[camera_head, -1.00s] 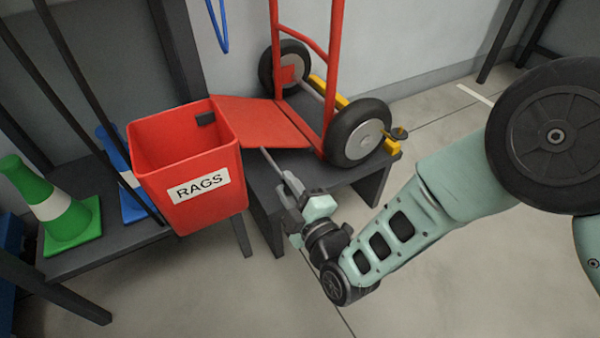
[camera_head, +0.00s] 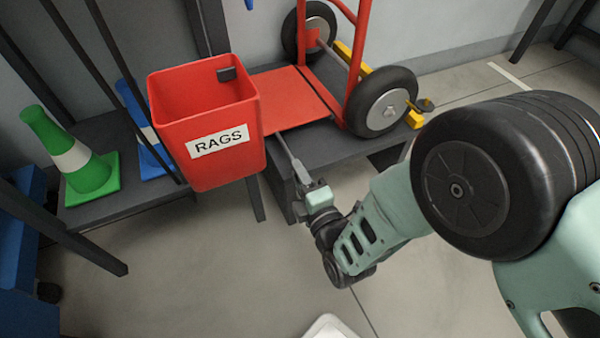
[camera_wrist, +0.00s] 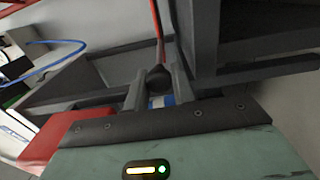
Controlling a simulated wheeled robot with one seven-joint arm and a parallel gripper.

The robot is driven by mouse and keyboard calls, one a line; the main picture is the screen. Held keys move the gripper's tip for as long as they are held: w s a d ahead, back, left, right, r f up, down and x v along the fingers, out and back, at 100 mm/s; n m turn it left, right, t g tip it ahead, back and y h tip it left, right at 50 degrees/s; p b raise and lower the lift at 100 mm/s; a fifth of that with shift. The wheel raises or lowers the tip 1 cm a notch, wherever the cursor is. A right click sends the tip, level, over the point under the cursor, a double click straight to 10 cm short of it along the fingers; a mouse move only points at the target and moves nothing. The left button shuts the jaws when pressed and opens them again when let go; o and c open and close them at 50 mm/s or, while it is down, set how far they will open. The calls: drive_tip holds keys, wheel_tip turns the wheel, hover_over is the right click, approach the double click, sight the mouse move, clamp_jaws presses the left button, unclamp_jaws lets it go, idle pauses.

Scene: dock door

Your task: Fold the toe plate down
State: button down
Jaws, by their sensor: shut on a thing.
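The red toe plate (camera_head: 292,98) projects from the foot of a red hand truck (camera_head: 359,55) and looks nearly flat over a dark grey stand. I cannot tell whether it touches the stand. Its left end is partly hidden behind the rags bin. My gripper (camera_head: 284,142) is at the plate's near edge, its fingers reaching up from below right. In the wrist view my gripper (camera_wrist: 157,85) is shut on a dark, rounded piece at the end of a thin red strip, which looks like the toe plate seen edge-on.
The red RAGS bin (camera_head: 205,130) stands close left of my gripper. The dark grey stand (camera_head: 335,142) is under the hand truck. A green cone (camera_head: 82,165) and a blue cone (camera_head: 150,150) stand on a low bench at left. The floor (camera_head: 200,270) in front is clear.

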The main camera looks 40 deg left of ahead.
drive_tip(key=shift+w+d+f, duration=0.1)
drive_tip(key=shift+d+f, duration=0.05)
drive_tip(key=shift+f, duration=0.1)
drive_tip(key=c, duration=1.2)
unclamp_jaws()
drive_tip(key=shift+c, duration=0.2)
drive_tip(key=p+v, duration=0.7)
drive_tip(key=v, duration=1)
drive_tip(key=shift+p, duration=0.3)
drive_tip(key=shift+d, duration=0.15)
